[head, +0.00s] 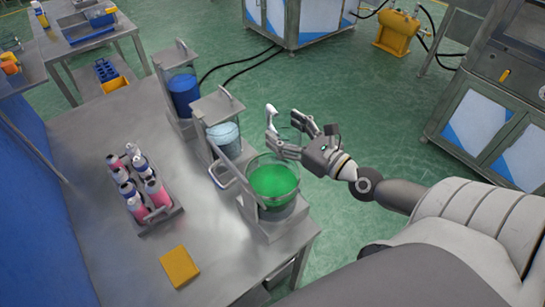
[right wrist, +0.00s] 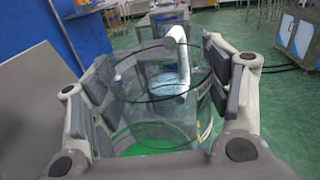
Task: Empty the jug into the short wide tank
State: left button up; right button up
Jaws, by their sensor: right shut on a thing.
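The short wide tank (head: 273,183) is a clear round vessel with green liquid, on a metal stand at the table's right edge. My right gripper (head: 286,136) is just above and behind its rim. It is shut around the clear jug, whose pale handle (head: 271,115) sticks up past the fingers. In the right wrist view the jug (right wrist: 150,100) sits between the gripper's pads (right wrist: 160,78), and green shows through its lower part. I cannot tell whether that green is in the jug or in the tank behind. My left gripper is not in view.
Tanks with blue liquid (head: 184,92) and pale liquid (head: 223,136) stand farther back along the table edge. A tray (head: 159,219) of several pink and white bottles and a yellow block (head: 180,266) lie on the table. Bare tabletop (head: 90,130) shows at left.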

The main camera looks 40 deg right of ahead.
jog(key=shift+r+p, duration=1.2)
jog(key=shift+r, duration=0.3)
jog(key=shift+r+p, duration=0.35)
jog(key=shift+r, duration=0.65)
jog(key=shift+f, duration=0.1)
